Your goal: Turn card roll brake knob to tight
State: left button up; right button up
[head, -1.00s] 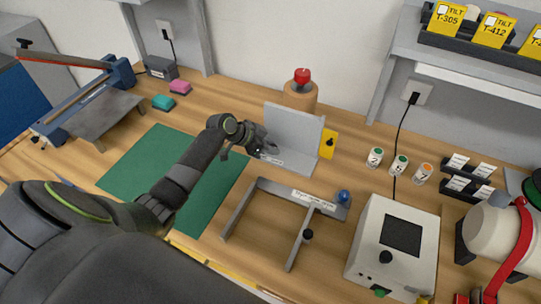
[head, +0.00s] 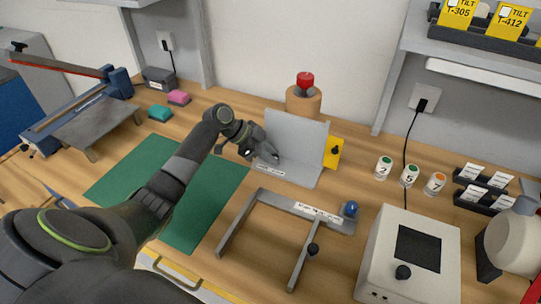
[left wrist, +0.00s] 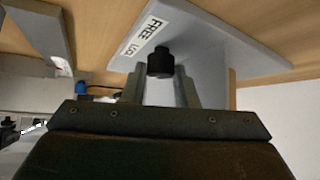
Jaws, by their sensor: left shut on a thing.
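A grey upright stand (head: 300,139) rises from a flat base in the middle of the bench. A wooden-coloured roll (head: 302,102) with a red top (head: 305,80) stands behind it. My left gripper (head: 262,157) is at the left side of the stand. In the left wrist view its fingers (left wrist: 160,85) are shut on a small black knob (left wrist: 160,58) next to a label (left wrist: 148,34) reading "FREE"; the rest of the label is hard to read. The knob's pointer direction cannot be made out. My right gripper is not in view.
A yellow plate (head: 334,144) with a black knob is on the stand's right side. A grey frame (head: 295,205) with a blue ball (head: 350,209) lies in front. A white box (head: 375,265) stands at right, and a green mat (head: 210,215) lies at left.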

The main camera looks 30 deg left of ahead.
pick_arm(q)
jog(key=o, duration=1)
jog(key=shift+c, duration=0.2)
